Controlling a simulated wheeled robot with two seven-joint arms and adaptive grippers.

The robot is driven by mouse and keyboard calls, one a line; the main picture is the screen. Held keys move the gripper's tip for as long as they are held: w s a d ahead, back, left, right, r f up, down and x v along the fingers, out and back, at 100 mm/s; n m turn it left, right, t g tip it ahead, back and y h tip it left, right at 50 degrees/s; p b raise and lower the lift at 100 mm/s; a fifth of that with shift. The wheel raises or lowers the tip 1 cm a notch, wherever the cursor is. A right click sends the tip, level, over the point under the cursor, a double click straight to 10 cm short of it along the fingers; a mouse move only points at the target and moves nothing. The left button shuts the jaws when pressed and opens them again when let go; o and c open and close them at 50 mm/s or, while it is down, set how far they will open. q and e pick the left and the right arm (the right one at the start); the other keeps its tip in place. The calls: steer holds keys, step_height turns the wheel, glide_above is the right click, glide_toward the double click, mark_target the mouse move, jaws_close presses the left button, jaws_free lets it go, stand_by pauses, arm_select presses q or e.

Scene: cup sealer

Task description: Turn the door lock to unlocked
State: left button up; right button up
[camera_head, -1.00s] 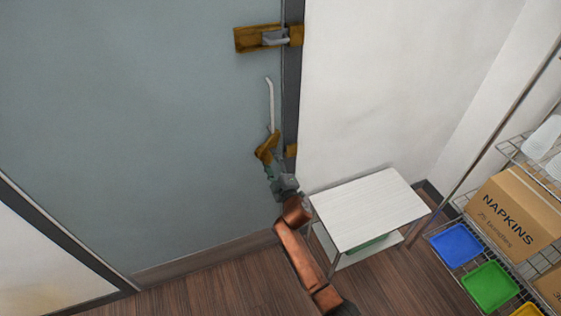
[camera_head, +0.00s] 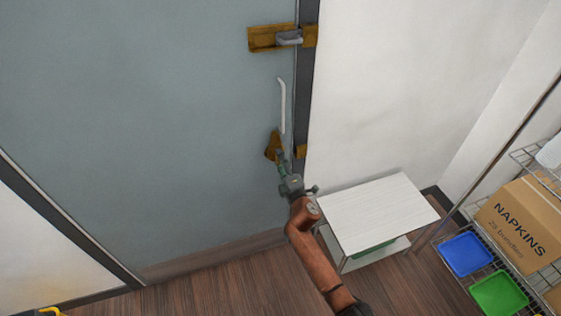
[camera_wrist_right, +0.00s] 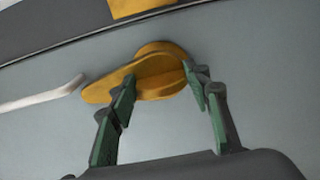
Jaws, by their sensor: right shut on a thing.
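The door lock is a brass-coloured turn piece (camera_head: 272,146) near the right edge of the grey-blue door (camera_head: 150,120), below a long white handle (camera_head: 282,105). In the right wrist view the lock (camera_wrist_right: 150,75) is a rounded knob with a lever pointing left towards the handle's end (camera_wrist_right: 45,97). My right gripper (camera_head: 281,160) is at the lock and hides part of it in the head view. In the wrist view its green-padded fingers (camera_wrist_right: 163,98) stand on either side of the lock, shut on it. My left gripper is not in view.
A brass latch with a grey bolt (camera_head: 287,38) sits higher on the door edge. A small white table (camera_head: 375,213) stands close right of my right arm. A wire shelf with a napkins box (camera_head: 520,228) and blue (camera_head: 466,254) and green (camera_head: 498,293) trays is further right.

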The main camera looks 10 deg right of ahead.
steer(key=o, duration=1.6)
steer(key=shift+a, duration=0.1)
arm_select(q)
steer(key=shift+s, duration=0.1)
arm_select(e)
steer(key=shift+o, duration=0.5)
steer(key=s+d, duration=0.1)
steer(key=s, duration=1.1)
steer(key=shift+d, duration=0.1)
